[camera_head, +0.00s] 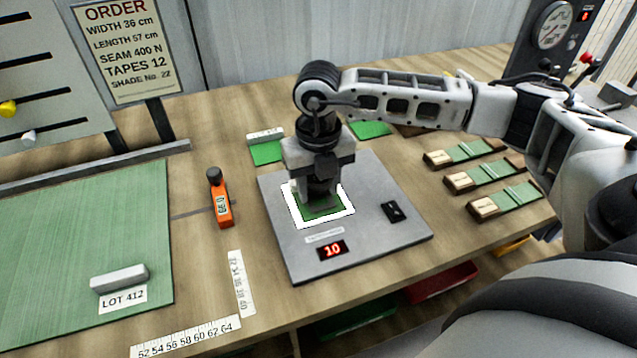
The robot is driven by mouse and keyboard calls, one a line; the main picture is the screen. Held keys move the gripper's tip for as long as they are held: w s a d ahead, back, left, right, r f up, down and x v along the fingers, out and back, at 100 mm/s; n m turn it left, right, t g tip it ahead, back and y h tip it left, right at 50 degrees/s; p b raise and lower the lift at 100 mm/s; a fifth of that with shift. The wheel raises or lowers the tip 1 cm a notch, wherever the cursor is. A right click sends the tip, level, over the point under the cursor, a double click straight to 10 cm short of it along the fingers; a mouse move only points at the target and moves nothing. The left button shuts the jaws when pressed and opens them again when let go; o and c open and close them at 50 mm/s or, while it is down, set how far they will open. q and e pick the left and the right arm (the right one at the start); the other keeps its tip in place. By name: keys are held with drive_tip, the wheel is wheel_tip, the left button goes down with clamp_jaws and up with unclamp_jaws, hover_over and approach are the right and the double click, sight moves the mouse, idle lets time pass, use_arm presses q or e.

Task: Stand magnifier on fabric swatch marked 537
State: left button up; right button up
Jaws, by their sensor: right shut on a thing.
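My right gripper (318,188) points down over the grey plate (375,235) in the middle of the table. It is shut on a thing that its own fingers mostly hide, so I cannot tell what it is. Just below the fingertips a green patch (325,212) shows inside a white square outline on the plate. I cannot tell whether the fingers touch it. Other green swatches lie behind the plate, one at its back left (266,152) and one at its back right (370,129). I can read no 537 and make out no magnifier for certain. My left gripper is out of view.
An orange device with a black knob (221,208) stands left of the plate. A green mat (80,235) bears a white bar (120,278) and a LOT 412 label. Several wood-ended green pieces (485,175) lie at the right. The plate's display (332,250) reads 10.

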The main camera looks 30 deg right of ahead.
drive_tip(key=shift+f, duration=0.3)
drive_tip(key=o, duration=0.6)
drive_tip(key=shift+f, duration=0.1)
drive_tip(key=o, duration=0.4)
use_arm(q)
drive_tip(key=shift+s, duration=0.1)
use_arm(e)
drive_tip(key=shift+r, duration=0.65)
wheel_tip(320, 180, up, 11)
drive_tip(key=shift+f+b, duration=0.2)
drive_tip(key=shift+b, duration=0.15)
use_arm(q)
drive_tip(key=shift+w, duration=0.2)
use_arm(e)
drive_tip(key=shift+r, duration=0.3)
